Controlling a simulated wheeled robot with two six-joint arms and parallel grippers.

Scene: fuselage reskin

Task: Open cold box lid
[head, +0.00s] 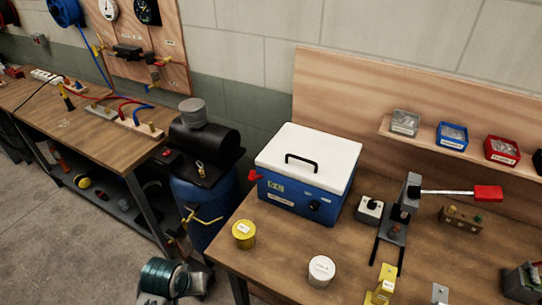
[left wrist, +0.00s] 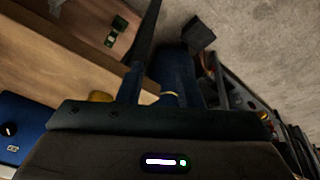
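The cold box (head: 290,197) is a blue chest on the wooden bench in the head view. Its white lid (head: 325,150) lies flat and closed on top, with a black handle (head: 301,160) standing up from it. A red part shows at its left side and a dark round knob on its front. A blue corner of it shows in the left wrist view (left wrist: 25,118). My left gripper (left wrist: 172,78) has its two fingers apart with nothing held; it is clear of the box. My right gripper is out of view.
A yellow can (head: 244,235) and a white jar (head: 321,271) stand in front of the box. A small switch box (head: 369,211) and a red-handled lever press (head: 400,215) are at its right. A blue barrel (head: 205,215) stands left of the bench. The wall is close behind.

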